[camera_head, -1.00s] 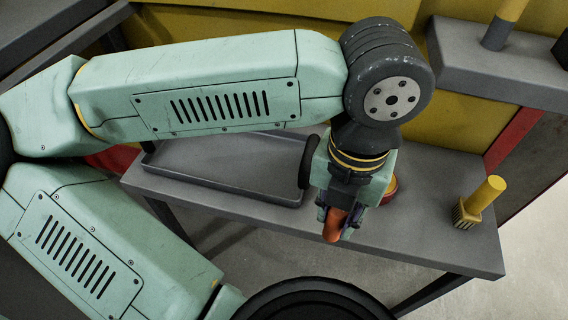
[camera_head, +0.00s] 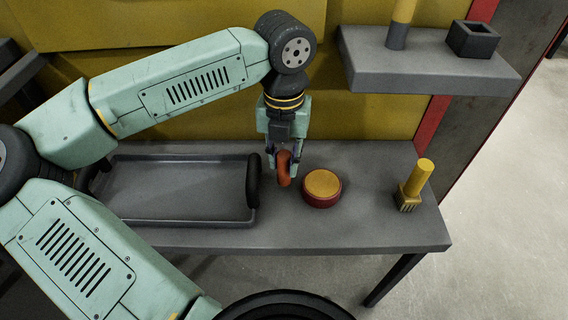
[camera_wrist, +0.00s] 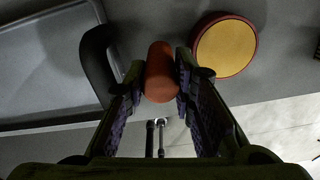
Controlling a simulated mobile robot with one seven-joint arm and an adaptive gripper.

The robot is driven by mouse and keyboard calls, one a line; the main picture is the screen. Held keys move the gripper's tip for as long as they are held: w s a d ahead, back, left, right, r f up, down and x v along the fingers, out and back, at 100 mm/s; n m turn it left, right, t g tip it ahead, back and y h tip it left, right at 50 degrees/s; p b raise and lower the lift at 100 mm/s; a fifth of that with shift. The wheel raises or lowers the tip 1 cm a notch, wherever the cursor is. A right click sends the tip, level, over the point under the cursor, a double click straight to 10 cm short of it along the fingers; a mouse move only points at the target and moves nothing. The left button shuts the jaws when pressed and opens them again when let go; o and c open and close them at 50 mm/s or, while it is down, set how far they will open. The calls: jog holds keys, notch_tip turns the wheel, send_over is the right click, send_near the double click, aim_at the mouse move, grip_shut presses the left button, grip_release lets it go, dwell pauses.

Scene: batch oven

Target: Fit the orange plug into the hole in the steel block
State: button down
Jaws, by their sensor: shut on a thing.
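The orange plug (camera_head: 285,171) is held in my gripper (camera_head: 283,163) above the table, between the tray and a round tin. In the wrist view, the plug (camera_wrist: 160,72) shows as a rounded cylinder between the two fingers, and my gripper (camera_wrist: 160,85) is shut on it. A dark grey block (camera_head: 472,42) with a square opening in its top stands on the raised shelf at the upper right. It looks like the steel block. The plug is well to the left of it and lower. The block is not in the wrist view.
A grey tray (camera_head: 180,220) with dark handles lies on the table (camera_head: 380,232) at left. The red and yellow round tin (camera_head: 321,188) and a yellow-handled brush (camera_head: 412,187) are to the right.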

aim_at(284, 168)
jog(key=shift+f, duration=1.25)
jog(key=shift+f+b, duration=0.3)
jog(key=c, duration=1.3)
grip_release()
jog(key=shift+r, duration=0.15)
jog(key=shift+c, duration=0.2)
